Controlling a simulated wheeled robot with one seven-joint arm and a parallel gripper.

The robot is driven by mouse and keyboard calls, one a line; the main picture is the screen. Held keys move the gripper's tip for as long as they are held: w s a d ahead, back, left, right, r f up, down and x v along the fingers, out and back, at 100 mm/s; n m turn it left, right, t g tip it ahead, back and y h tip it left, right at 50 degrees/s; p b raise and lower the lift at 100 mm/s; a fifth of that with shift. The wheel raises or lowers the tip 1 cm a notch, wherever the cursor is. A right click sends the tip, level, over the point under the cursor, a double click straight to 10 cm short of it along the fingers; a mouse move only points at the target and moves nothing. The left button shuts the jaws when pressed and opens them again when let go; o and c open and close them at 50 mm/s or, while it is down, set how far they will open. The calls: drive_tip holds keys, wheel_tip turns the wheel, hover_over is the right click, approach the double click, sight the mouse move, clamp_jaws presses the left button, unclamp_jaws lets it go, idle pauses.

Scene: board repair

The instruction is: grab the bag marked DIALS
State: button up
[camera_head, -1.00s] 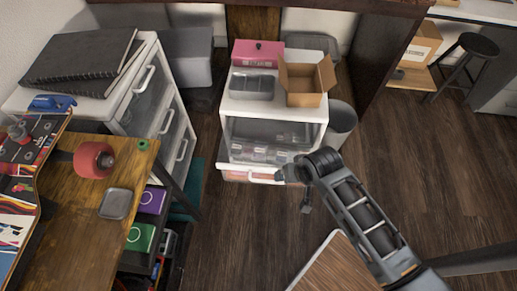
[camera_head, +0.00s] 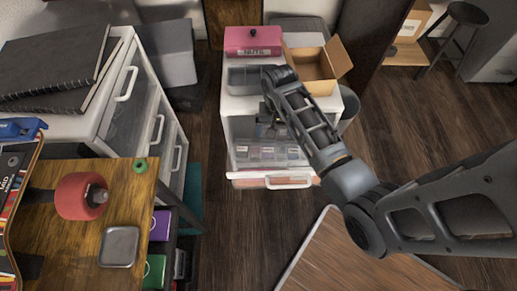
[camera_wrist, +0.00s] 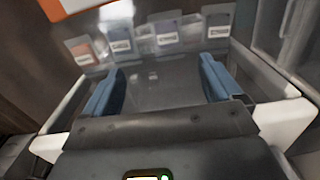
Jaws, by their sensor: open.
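Several small bags with white labels stand in a row at the top of the wrist view: an orange one (camera_wrist: 80,50), then greyish ones (camera_wrist: 120,40), (camera_wrist: 166,34) and (camera_wrist: 218,26). The labels are too blurred to read, so I cannot tell which is DIALS. My gripper (camera_wrist: 162,68) has its two blue fingers apart, with nothing held between them, short of the row. In the head view the bags (camera_head: 266,153) show low inside the white drawer unit (camera_head: 228,140). My gripper there (camera_head: 268,128) is partly hidden by my arm, in front of the unit.
A pink NUTS box (camera_head: 252,40), a grey tray (camera_head: 247,78) and an open cardboard box (camera_head: 310,68) sit on the unit. A white handle (camera_head: 289,183) shows at its lower front. Floor between is clear.

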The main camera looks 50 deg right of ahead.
sight(268, 149)
drive_tip(key=f+b, duration=0.1)
drive_tip(key=f, duration=0.3)
drive_tip(key=w+f+b, duration=0.1)
drive_tip(key=f, duration=0.8)
drive_tip(key=shift+w+b, duration=0.3)
drive_tip(key=shift+b, duration=0.1)
drive_tip(key=c, duration=1.1)
drive_tip(key=shift+c, duration=0.2)
